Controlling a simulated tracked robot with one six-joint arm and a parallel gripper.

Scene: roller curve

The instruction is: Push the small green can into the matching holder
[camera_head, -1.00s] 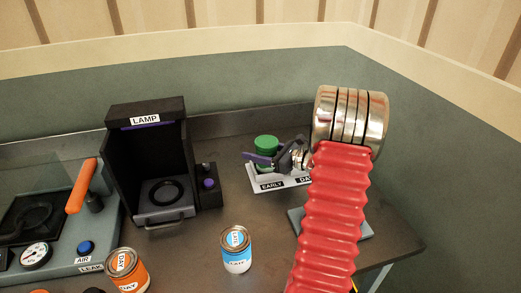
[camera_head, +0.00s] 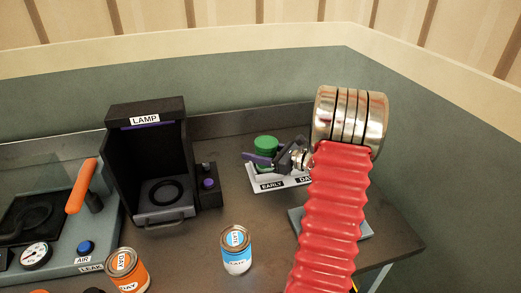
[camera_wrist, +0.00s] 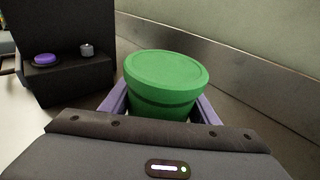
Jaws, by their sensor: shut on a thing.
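The small green can (camera_head: 265,146) stands upright at the EARLY end of the white holder (camera_head: 264,187). How deep it sits in the holder is hidden by my gripper. My gripper (camera_head: 258,160), with purple fingers, reaches in from the right and is shut on the can. In the wrist view the can (camera_wrist: 165,82) shows its green lid, with a purple finger on each side. The label on the holder's right part is partly hidden by my red arm.
A black LAMP booth (camera_head: 147,160) with a small purple-button box (camera_head: 208,185) stands left of the holder. A blue-labelled can (camera_head: 236,250) and an orange can (camera_head: 127,270) stand in front. A metal backsplash runs behind the holder.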

